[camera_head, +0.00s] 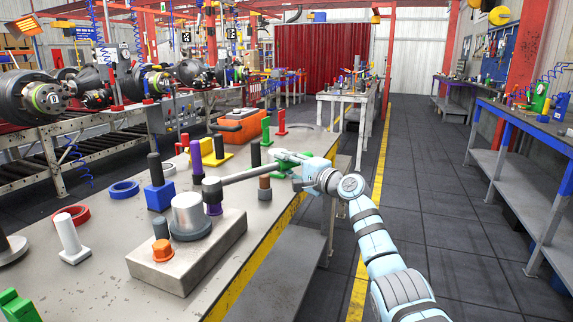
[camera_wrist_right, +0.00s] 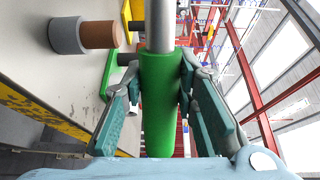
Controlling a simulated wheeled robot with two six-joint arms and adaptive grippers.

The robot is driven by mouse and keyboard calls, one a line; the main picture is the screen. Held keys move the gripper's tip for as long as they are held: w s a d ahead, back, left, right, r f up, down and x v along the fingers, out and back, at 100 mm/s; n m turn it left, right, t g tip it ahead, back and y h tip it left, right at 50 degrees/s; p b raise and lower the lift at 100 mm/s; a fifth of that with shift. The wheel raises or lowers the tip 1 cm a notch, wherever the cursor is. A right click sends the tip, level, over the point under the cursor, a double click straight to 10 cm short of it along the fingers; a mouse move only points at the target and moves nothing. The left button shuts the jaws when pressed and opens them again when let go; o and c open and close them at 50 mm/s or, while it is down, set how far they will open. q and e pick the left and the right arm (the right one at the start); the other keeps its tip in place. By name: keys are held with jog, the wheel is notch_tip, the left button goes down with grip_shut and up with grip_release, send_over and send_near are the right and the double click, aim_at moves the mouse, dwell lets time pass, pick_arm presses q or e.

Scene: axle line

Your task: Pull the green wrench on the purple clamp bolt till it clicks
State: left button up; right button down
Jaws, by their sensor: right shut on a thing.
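The green wrench handle (camera_wrist_right: 160,105) lies between the fingers of my right gripper (camera_wrist_right: 160,100) in the right wrist view, and the gripper is shut on it. In the head view my right gripper (camera_head: 309,174) is at the handle end. The wrench's grey shaft (camera_head: 250,172) runs left over the bench to a head (camera_head: 212,186) on top of the purple clamp bolt (camera_head: 214,208). The bolt stands at the back of a metal block (camera_head: 222,238), beside a wide silver cylinder (camera_head: 189,214). My left gripper is not in view.
The block also bears an orange bolt (camera_head: 162,250) and a grey peg (camera_head: 161,228). A brown-topped cylinder (camera_head: 264,183) stands under the shaft. Open floor lies right.

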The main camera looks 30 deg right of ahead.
jog(key=shift+f+b, duration=0.85)
jog(key=shift+f, duration=0.4)
dwell(0.4)
jog(key=shift+s+d+p, duration=0.1)
jog(key=shift+p, duration=0.55)
jog(key=shift+s+f+m+h+p, duration=0.1)
jog(key=shift+s+m+h+p, duration=0.85)
jog(key=shift+p, duration=3.05)
jog(key=shift+s+m+h+p, duration=0.55)
jog(key=shift+s+h+p, duration=0.8)
jog(key=shift+p, duration=2.6)
jog(key=shift+s, duration=0.1)
